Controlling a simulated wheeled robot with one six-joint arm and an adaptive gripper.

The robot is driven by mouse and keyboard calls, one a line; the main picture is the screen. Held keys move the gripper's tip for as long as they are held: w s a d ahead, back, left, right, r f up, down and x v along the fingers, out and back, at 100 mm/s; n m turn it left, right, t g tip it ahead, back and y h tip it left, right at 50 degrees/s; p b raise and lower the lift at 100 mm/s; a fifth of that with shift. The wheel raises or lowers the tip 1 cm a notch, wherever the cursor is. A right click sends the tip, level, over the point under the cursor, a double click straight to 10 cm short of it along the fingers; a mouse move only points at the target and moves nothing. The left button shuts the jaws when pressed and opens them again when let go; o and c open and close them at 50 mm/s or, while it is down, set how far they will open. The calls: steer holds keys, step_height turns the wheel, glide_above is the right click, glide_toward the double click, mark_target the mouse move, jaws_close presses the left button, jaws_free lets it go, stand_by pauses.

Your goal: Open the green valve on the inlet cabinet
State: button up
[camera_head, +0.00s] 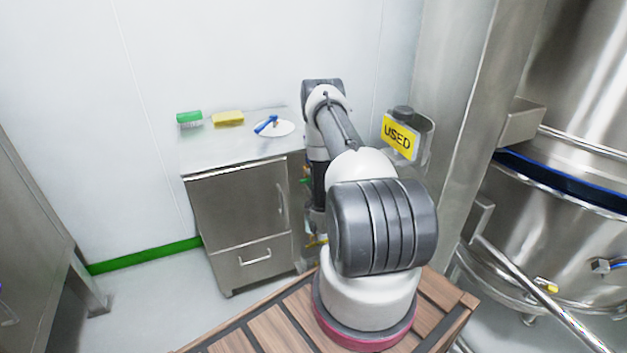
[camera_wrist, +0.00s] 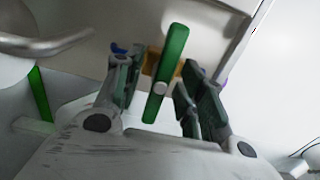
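The green valve handle (camera_wrist: 166,72) shows in the wrist view as a long flat bar, steeply tilted, with a pale round hub. A brass-coloured part (camera_wrist: 182,67) is partly visible behind it. My gripper (camera_wrist: 160,75) is open, with one dark finger on each side of the handle. I cannot tell whether either finger touches it. In the head view my arm hides most of the gripper and the valve; only small green and yellow bits show beside the arm. I cannot tell which body is the inlet cabinet.
A steel cabinet (camera_head: 240,205) stands left of my arm, with a green brush (camera_head: 189,118), a yellow sponge (camera_head: 228,118) and a white dish (camera_head: 283,129) on top. A container labelled USED (camera_head: 398,135) is right of my arm. A large steel vessel (camera_head: 570,230) fills the right.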

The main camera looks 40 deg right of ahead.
jaws_close()
steer(key=shift+n, duration=0.5)
steer(key=n, duration=0.3)
steer(key=shift+n, duration=0.4)
steer(key=n, duration=0.4)
steer(key=shift+n, duration=0.3)
steer(key=n, duration=0.8)
steer(key=shift+f+n, duration=0.1)
steer(key=shift+n, duration=0.3)
